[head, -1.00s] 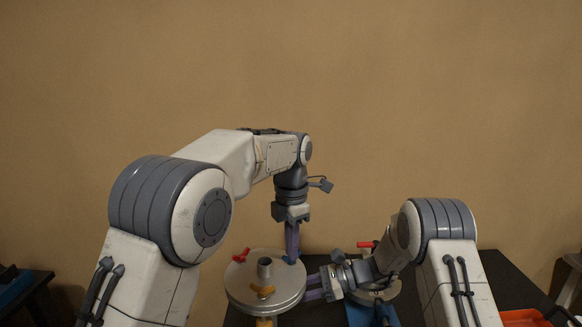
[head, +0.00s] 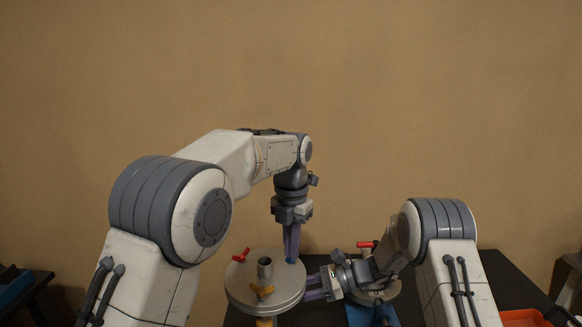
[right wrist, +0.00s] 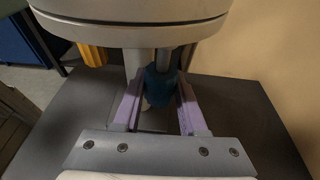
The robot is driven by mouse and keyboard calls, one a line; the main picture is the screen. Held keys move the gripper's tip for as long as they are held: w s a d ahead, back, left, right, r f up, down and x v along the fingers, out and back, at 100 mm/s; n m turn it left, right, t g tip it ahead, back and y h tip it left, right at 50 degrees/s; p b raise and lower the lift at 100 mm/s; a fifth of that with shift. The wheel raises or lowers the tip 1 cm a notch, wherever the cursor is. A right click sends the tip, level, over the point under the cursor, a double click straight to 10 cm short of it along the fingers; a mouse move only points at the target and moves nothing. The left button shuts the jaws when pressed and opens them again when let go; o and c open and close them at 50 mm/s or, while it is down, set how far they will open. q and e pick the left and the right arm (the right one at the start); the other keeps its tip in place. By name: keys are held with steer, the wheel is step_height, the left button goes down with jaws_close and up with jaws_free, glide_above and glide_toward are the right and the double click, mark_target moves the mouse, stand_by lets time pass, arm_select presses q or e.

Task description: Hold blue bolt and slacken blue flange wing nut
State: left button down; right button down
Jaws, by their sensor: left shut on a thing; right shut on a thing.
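A round grey flange (head: 240,285) with a short central pipe stands on the table. My left gripper (head: 291,258) points straight down at its far right rim, shut on the blue wing nut (head: 291,262), which is mostly hidden by the fingers. My right gripper (head: 308,294) reaches in level from the right, below the rim. In the right wrist view the blue bolt (right wrist: 161,86) hangs under the flange between the lilac fingers of my right gripper (right wrist: 160,95), which is shut on it.
A red wing nut (head: 241,255) and an orange wing nut (head: 263,291) sit on the flange top. An orange bolt (right wrist: 93,53) hangs below it. A second fitting with a red part (head: 367,244) stands behind my right arm. An orange tray (head: 524,318) is at the lower right.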

arm_select(q)
steer(key=c, duration=1)
jaws_free()
steer(key=shift+f, duration=0.25)
steer(key=shift+c, duration=0.2)
steer(key=shift+s, duration=0.1)
steer(key=shift+r, duration=0.1)
steer(key=shift+r, duration=2.4)
